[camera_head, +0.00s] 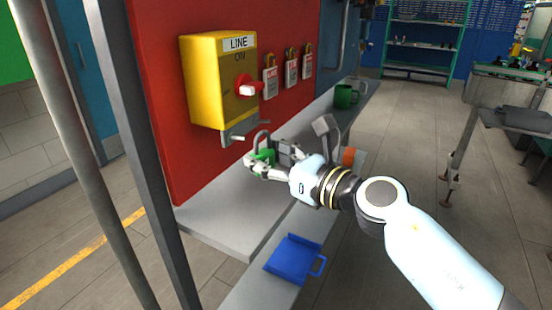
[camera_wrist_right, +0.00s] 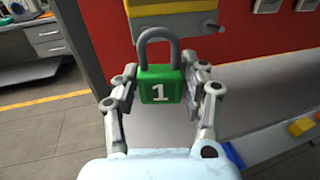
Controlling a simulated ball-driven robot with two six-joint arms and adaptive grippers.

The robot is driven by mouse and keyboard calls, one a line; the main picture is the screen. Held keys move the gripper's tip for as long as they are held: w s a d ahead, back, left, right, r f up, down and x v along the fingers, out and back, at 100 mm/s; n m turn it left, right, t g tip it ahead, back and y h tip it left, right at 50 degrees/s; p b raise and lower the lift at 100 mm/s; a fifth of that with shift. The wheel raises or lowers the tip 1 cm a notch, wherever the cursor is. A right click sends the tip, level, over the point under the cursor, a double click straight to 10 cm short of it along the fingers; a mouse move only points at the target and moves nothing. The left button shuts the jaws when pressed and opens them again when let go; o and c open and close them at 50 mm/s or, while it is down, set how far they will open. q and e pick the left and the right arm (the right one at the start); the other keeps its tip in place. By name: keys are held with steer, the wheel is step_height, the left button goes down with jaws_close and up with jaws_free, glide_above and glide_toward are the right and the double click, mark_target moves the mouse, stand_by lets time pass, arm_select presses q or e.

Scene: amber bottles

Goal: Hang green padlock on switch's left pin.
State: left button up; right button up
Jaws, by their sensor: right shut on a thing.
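The green padlock (camera_wrist_right: 161,88), marked 1 with a grey shackle, is held upright between the fingers of my right gripper (camera_wrist_right: 160,92). In the head view the padlock (camera_head: 264,156) is at the tip of my right gripper (camera_head: 262,165), below and a little right of the switch. The switch is a yellow box (camera_head: 205,80) labelled LINE with a red handle (camera_head: 246,86), mounted on a red panel. A grey bracket with pins (camera_head: 243,132) sticks out under the box. The shackle looks close to the bracket; I cannot tell whether they touch. My left gripper is not seen.
Tagged padlocks (camera_head: 270,78) hang on the red panel right of the switch. A green mug (camera_head: 345,96) stands farther back on the grey ledge (camera_head: 205,215). A blue tray (camera_head: 293,258) lies on the lower shelf, with an orange item (camera_head: 348,156) behind my arm.

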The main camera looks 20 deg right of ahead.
steer(key=shift+w+a+f+b, duration=0.25)
steer(key=shift+w+a, duration=0.35)
steer(key=shift+w, duration=0.15)
steer(key=shift+w+a+f+b, duration=0.2)
steer(key=shift+w+a, duration=0.35)
steer(key=shift+w, duration=0.25)
steer(key=shift+w+a+f+b, duration=0.25)
steer(key=shift+w+a, duration=0.35)
steer(key=shift+w, duration=0.15)
steer(key=o, duration=1.3)
